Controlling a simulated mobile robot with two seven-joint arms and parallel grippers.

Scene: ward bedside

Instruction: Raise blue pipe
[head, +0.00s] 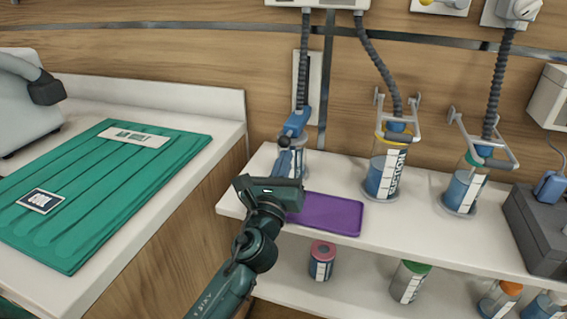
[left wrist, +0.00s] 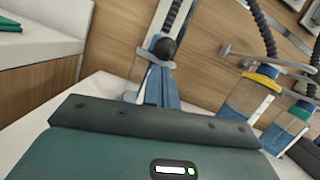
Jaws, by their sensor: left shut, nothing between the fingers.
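My left gripper (head: 272,190) is shut and empty, just in front of and below the pipe, above the shelf's left part. I cannot tell whether it touches the pipe. My right gripper is out of view.
A purple tray (head: 325,214) lies on the shelf right of my gripper. Several jars stand on the lower shelf. A green mattress pad (head: 95,190) lies on the left counter.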

